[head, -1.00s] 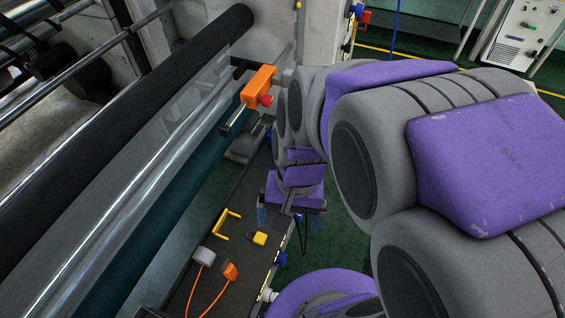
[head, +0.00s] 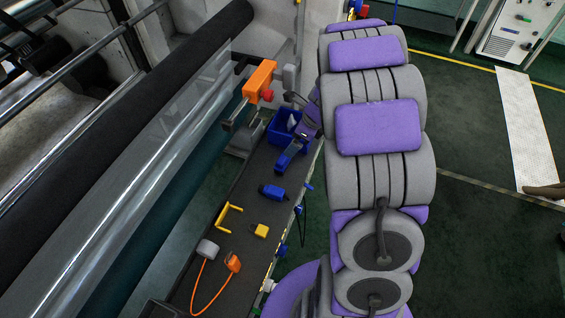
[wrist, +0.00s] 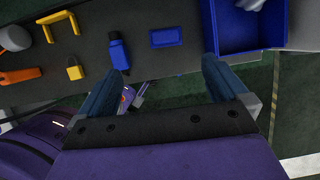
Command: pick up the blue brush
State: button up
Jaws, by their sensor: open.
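A blue piece with a dark band, which looks like the blue brush (head: 272,191), lies on the dark bench. In the wrist view the brush (wrist: 118,52) lies just beyond the tip of the left finger, apart from it as far as I can tell. A flat blue rectangular piece (wrist: 165,37) lies to its right, ahead of the gap between my fingers. My gripper (wrist: 162,70) is open and empty above the bench's edge. In the head view my gripper is partly hidden by my arm, near the blue bin (head: 275,132).
The dark bench (head: 225,215) also carries a yellow handle (head: 228,216), a yellow block (head: 261,231), and grey and orange plugs (head: 233,262) on an orange cable. The blue bin (wrist: 240,50) stands right of the flat piece. Long rollers (head: 130,115) run along the left.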

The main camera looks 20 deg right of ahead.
aim_at(283, 158)
jog(key=x, duration=0.3)
jog(key=b+x, duration=0.1)
jog(key=x, duration=0.3)
jog(key=d+b+x, duration=0.1)
jog(key=x, duration=0.3)
jog(key=shift+w+d+f, duration=0.1)
jog(key=shift+w+f, duration=0.1)
jog(key=shift+w, duration=0.05)
jog(key=shift+w+a+f+b, duration=0.2)
jog(key=shift+a+f+b, duration=0.15)
jog(key=shift+a+f, duration=0.15)
jog(key=f, duration=0.2)
jog(key=w+f+b, duration=0.1)
jog(key=f, duration=0.1)
jog(key=shift+f, duration=0.2)
jog(key=shift+w+a+f, duration=0.2)
jog(key=shift+w+f, duration=0.05)
jog(key=shift+f, duration=0.05)
jog(key=shift+a+r, duration=0.1)
jog(key=shift+a, duration=0.15)
jog(key=shift+c, duration=0.9)
jog(key=shift+d, duration=0.2)
jog(key=c, duration=0.8)
jog(key=shift+a, duration=0.1)
